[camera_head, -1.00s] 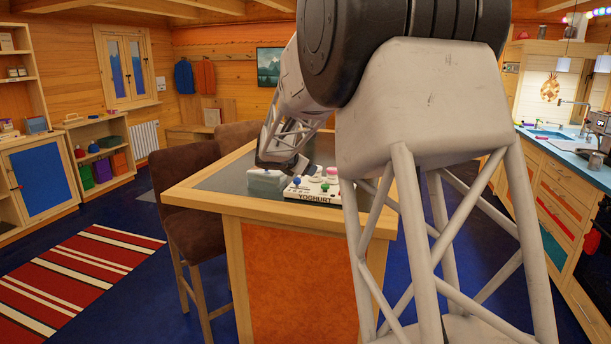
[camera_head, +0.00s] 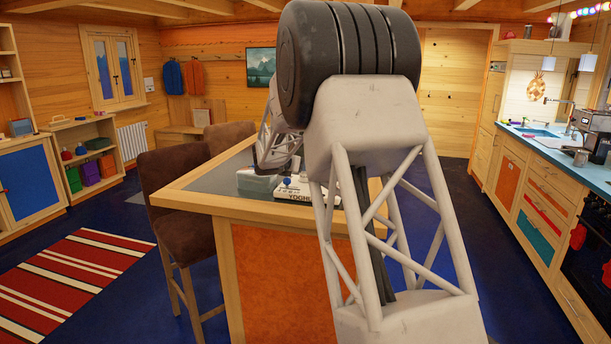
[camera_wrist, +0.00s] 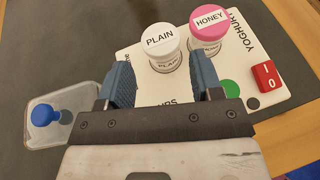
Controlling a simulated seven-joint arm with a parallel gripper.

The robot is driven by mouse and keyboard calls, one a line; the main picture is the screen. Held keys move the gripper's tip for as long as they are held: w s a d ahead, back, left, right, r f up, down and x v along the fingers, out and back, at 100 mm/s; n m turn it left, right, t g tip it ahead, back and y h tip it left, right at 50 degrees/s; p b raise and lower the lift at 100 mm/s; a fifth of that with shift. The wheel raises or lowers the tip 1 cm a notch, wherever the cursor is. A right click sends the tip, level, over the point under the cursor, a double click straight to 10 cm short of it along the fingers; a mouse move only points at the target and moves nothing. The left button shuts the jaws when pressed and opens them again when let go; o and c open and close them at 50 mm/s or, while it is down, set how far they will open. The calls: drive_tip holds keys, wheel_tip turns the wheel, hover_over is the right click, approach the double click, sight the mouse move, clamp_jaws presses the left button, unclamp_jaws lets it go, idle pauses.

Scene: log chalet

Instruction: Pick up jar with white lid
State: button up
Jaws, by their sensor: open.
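The jar with the white lid (camera_wrist: 161,40) shows in the wrist view, its lid marked PLAIN. It stands upright on the white yoghurt maker (camera_wrist: 134,62). My gripper (camera_wrist: 162,72) is open and empty, with one blue finger to each side of the view. The jar shows in the gap between the fingers and just past their tips; I see no contact. A jar with a pink lid (camera_wrist: 208,20), marked HONEY, stands close to its right.
A clear container with a blue knob (camera_wrist: 43,115) sits left of the yoghurt maker. A red switch (camera_wrist: 266,76) and a green knob (camera_wrist: 230,88) are on the right. The dark-topped table (camera_head: 218,181) has free room at left. Brown chairs (camera_head: 182,205) stand beside it.

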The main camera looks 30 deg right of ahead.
drive_tip(key=shift+x, duration=1)
drive_tip(key=shift+f, duration=0.1)
drive_tip(key=shift+x, duration=2.55)
drive_tip(key=shift+f, duration=0.15)
drive_tip(key=c, duration=0.6)
